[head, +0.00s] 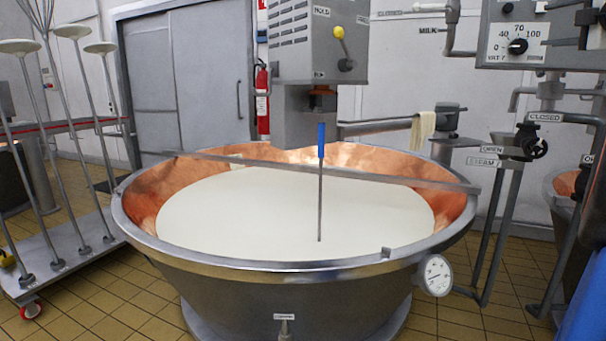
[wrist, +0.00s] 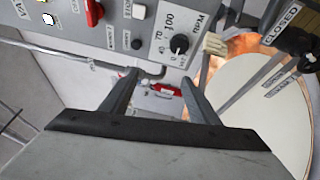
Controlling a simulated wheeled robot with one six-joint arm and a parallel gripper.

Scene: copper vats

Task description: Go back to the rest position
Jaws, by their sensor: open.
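My gripper (wrist: 158,95) shows in the wrist view with its two fingers apart and nothing between them. It faces a grey control panel (wrist: 160,30) with a dial knob and switches. My gripper is not visible in the head view. The copper vat (head: 290,267) stands in the middle of the head view, filled with white milk (head: 250,205). A thin rod with a blue handle (head: 321,140) stands upright over the milk; its lower end meets the milk surface in the picture. The vat also shows at the right of the wrist view (wrist: 212,68).
A metal bar (head: 400,178) crosses the vat rim. A grey motor housing (head: 318,45) hangs above. A dial gauge (head: 435,275) sits on the vat's front right. Pipes and a valve wheel (head: 536,148) stand at right. A wheeled rack (head: 60,265) with long tools stands at left.

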